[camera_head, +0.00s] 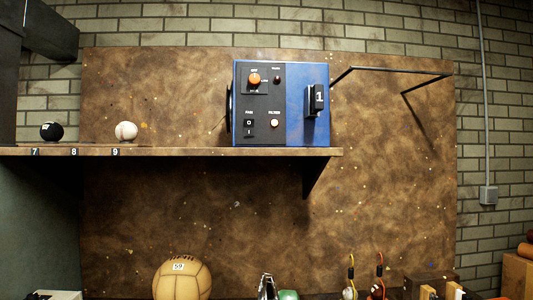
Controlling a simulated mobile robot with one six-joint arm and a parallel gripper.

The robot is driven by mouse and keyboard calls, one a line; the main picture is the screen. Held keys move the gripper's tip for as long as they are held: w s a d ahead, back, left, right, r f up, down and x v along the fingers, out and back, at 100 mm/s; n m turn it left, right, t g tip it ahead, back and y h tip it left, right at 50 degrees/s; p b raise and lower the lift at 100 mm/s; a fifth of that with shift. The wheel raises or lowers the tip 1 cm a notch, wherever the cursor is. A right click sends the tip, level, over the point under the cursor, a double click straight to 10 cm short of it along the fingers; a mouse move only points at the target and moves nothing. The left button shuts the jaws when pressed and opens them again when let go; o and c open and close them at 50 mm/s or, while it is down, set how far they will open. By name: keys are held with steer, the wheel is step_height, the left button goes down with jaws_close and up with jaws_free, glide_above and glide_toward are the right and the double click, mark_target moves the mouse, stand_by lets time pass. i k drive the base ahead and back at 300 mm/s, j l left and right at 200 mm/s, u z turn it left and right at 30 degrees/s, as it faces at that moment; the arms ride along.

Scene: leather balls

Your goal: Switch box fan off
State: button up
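A blue box (308,72) stands on the wall shelf, with a black control panel (263,102) on its front. The panel has an orange knob (254,79) at the top, a small dark red lamp or button (277,79) beside it, a fan rocker switch (249,127) marked 0 and 1 at the lower left, and a round red-and-white button or lamp (274,122) at the lower right. I cannot tell which side of the rocker is pressed. A black piece (317,99) marked 1 sits on the box's right side. I cannot make out my gripper in this view.
The shelf (210,152) also holds a black ball (51,131) and a white baseball (126,131). A bent dark rod (398,69) projects right of the box. Below are a tan ball (181,278) marked 59 and a metallic item (267,287). The space before the panel looks clear.

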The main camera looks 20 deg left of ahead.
mark_target(249, 122)
steer(key=u, duration=0.95)
